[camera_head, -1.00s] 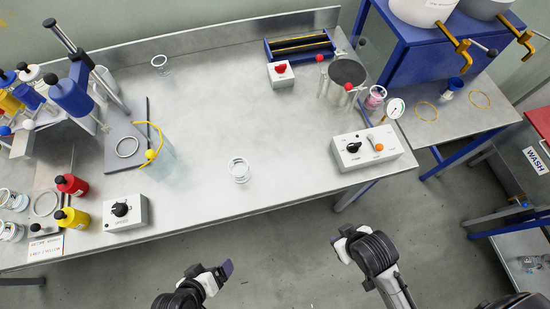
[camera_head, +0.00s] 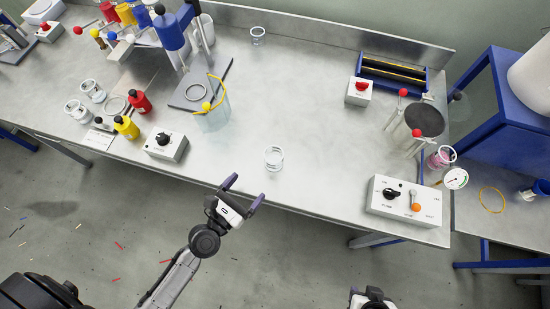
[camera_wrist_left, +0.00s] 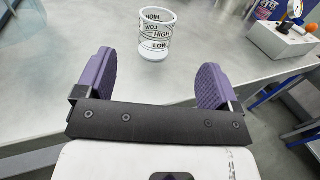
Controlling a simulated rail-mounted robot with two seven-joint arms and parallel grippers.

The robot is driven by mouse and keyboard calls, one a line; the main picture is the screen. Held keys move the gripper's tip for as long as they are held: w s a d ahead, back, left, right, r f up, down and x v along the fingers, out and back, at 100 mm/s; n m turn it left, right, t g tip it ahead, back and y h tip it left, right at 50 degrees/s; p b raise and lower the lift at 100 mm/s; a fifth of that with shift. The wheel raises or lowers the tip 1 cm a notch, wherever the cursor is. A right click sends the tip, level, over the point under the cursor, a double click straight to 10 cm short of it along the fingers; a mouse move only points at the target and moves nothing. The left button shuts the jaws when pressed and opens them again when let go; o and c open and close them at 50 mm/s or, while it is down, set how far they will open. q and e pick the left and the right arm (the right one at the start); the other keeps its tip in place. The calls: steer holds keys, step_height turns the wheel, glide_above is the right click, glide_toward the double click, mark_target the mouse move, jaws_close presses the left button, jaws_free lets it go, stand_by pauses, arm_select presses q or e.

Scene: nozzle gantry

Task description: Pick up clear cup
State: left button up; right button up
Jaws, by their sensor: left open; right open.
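A clear cup (camera_head: 274,158) with dark markings stands upright near the front edge of the metal bench, in the middle. In the left wrist view the clear cup (camera_wrist_left: 157,38) shows printed lines and the words HIGH and LOW. My left gripper (camera_head: 243,192) is open and empty, just off the front edge of the bench, short of the cup and to its left. In the left wrist view its purple fingers (camera_wrist_left: 157,75) are spread, with the cup ahead between them and not touched. My right gripper (camera_head: 368,299) is open, low at the bottom edge and mostly cut off.
A control box (camera_head: 406,209) stands right of the cup, and a knob box (camera_head: 166,145) stands left of it. A large clear beaker (camera_head: 212,115) is behind left. Other cups stand at the back (camera_head: 258,36) and left (camera_head: 93,91). Bench around the cup is clear.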

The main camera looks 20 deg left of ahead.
arm_select(q)
glide_toward(279, 148)
steer(key=shift+p+x, duration=0.3)
steer(key=shift+x, duration=3.75)
steer(key=c, duration=1)
